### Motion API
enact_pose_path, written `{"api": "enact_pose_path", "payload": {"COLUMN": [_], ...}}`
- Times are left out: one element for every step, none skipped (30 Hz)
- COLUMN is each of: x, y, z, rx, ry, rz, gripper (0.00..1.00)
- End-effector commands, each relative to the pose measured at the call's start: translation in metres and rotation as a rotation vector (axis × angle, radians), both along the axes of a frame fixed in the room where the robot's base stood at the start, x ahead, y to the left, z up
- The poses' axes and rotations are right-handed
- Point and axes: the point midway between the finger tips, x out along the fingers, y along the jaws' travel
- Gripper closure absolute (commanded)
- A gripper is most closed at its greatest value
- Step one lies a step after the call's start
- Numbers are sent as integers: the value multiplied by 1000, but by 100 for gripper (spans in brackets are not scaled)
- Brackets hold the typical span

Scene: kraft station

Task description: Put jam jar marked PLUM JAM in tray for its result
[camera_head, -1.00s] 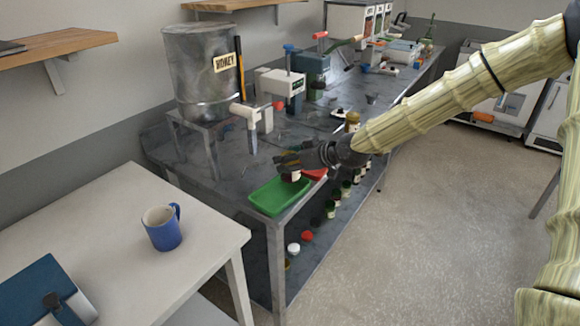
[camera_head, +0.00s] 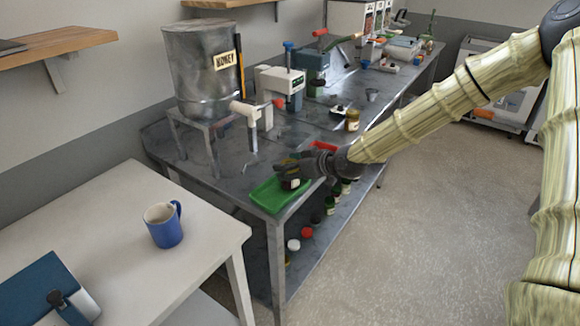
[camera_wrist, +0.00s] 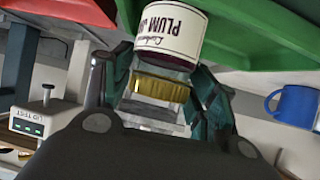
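The plum jam jar (camera_wrist: 168,36), with a gold lid (camera_wrist: 160,92) and a white label reading PLUM, is between the fingers of my gripper in the wrist view. In the head view the jar (camera_head: 291,184) shows as a small dark and white shape under my gripper (camera_head: 290,170). My gripper is shut on the jar near its lid. The jar is over or inside the green tray (camera_head: 266,201) at the bench's near end; I cannot tell if its base touches the tray floor. The green tray (camera_wrist: 262,54) also fills the upper right of the wrist view.
A red tray (camera_head: 322,147) lies just behind the green one. A honey tank (camera_head: 200,75) and a white tester (camera_head: 275,82) stand on the bench. Another jar (camera_head: 352,121) stands farther back. Several jars are on the lower shelf. A blue mug (camera_head: 163,226) is on the white table.

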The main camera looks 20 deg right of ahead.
Motion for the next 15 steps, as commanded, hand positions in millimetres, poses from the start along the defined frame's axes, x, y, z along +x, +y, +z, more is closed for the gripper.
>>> {"api": "enact_pose_path", "payload": {"x": [0,0,0,0,0,0,0,0,0,0,0,0,0,0,0], "y": [0,0,0,0,0,0,0,0,0,0,0,0,0,0,0], "z": [1,1,1,1,1,1,1,1,1,1,1,1,2,4,5], "rx": [0,0,0,0,0,0,0,0,0,0,0,0,0,0,0], "ry": [0,0,0,0,0,0,0,0,0,0,0,0,0,0,0], "rz": [0,0,0,0,0,0,0,0,0,0,0,0,0,0,0], "gripper": [28,23,23,23,23,23,23,23,23,23,23,23,23,23,23]}}
